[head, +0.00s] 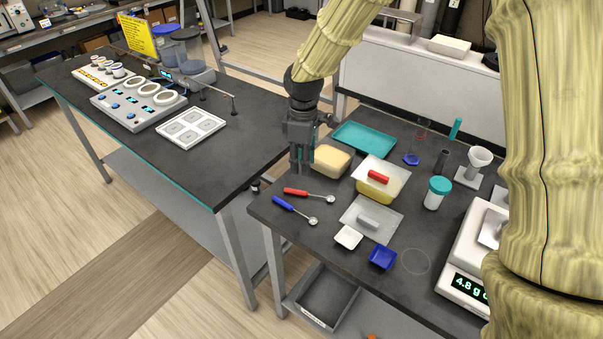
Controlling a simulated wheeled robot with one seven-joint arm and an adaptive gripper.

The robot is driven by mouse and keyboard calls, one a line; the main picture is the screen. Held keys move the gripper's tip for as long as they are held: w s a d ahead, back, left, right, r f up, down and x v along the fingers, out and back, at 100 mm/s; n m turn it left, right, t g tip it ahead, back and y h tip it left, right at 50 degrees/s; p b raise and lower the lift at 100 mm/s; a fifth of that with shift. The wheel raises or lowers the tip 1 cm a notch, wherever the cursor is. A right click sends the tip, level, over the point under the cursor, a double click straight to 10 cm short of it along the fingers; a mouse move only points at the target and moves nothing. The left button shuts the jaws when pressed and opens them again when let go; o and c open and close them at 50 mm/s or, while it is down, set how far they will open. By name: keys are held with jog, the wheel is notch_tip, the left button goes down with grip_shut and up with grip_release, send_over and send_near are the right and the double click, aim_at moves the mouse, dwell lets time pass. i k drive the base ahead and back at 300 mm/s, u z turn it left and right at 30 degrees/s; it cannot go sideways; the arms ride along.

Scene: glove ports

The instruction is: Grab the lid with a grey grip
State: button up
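The lid with a grey grip (386,227) is a clear, flat square plate with a pale grey block-shaped grip (368,216) on top. It lies on the dark right-hand table, near its middle. A similar clear lid with a red grip (377,177) sits on a yellow container (374,192) just behind it. My gripper (301,166) points down over the left part of this table, to the left of and behind the grey-grip lid and apart from it. Its finger spacing is not clear from this angle, and I see nothing held.
A cream block-like container (332,160) stands just right of my gripper. Red (302,193) and blue (290,207) handled spoons lie in front. A white dish (348,237) and blue dish (382,258) sit before the lid. A scale (463,285) stands at right.

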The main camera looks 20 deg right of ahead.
aim_at(371, 219)
jog(key=z, duration=1.1)
jog(key=k, duration=0.1)
jog(key=u, duration=0.05)
